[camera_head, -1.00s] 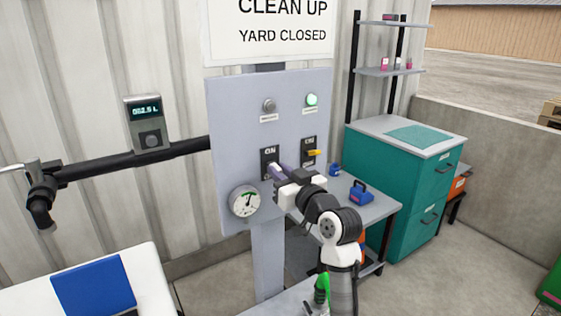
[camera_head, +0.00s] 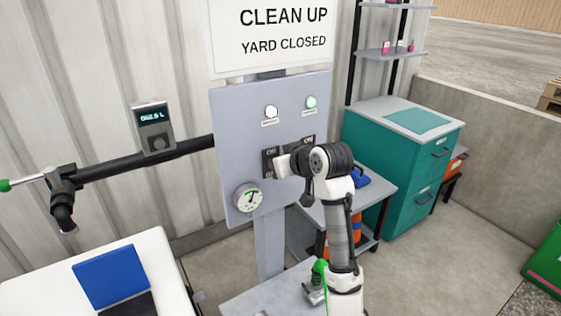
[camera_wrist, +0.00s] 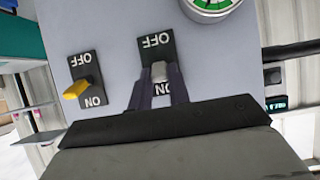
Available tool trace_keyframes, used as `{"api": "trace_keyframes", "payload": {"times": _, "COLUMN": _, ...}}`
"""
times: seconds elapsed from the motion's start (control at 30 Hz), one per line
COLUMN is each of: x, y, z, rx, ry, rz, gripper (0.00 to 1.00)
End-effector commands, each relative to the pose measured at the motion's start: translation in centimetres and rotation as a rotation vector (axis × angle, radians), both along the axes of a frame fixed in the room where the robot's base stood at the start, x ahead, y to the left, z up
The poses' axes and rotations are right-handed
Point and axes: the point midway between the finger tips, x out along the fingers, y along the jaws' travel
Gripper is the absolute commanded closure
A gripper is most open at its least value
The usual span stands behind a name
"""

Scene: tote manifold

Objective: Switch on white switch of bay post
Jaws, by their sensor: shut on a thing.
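The bay post panel (camera_head: 235,135) is a grey-blue board under the sign. The wrist view shows it upside down. The white switch (camera_wrist: 160,71) is a pale lever on a black plate marked ON and OFF. My gripper (camera_wrist: 159,82) has its two dark fingers on either side of this lever, shut on it. In the head view my wrist hides the lever and fingers; part of its black plate (camera_head: 268,160) shows. The left lamp (camera_head: 271,111) above it is lit white. The yellow switch (camera_wrist: 77,89) is on its own plate beside it, clear of my fingers.
A round gauge (camera_head: 248,198) sits low on the panel. The right lamp (camera_head: 311,102) is pale green. A black pipe with a display box (camera_head: 153,127) runs left. A teal cabinet (camera_head: 385,165) and a small table (camera_head: 375,205) stand right of the post.

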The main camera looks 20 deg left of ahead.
Motion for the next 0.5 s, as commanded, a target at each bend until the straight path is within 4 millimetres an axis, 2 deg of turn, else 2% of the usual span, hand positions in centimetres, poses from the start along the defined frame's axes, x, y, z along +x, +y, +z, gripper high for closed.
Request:
{"api": "trace_keyframes", "payload": {"times": 0.43, "x": 0.05, "y": 0.01, "z": 0.03, "rx": -0.007, "ry": 0.005, "rz": -0.001, "gripper": 1.0}}
{"api": "trace_keyframes", "payload": {"times": 0.47, "x": 0.05, "y": 0.01, "z": 0.03, "rx": -0.007, "ry": 0.005, "rz": -0.001, "gripper": 0.78}}
{"api": "trace_keyframes", "payload": {"times": 0.5, "x": 0.04, "y": 0.01, "z": 0.04, "rx": -0.007, "ry": 0.005, "rz": -0.001, "gripper": 0.73}}
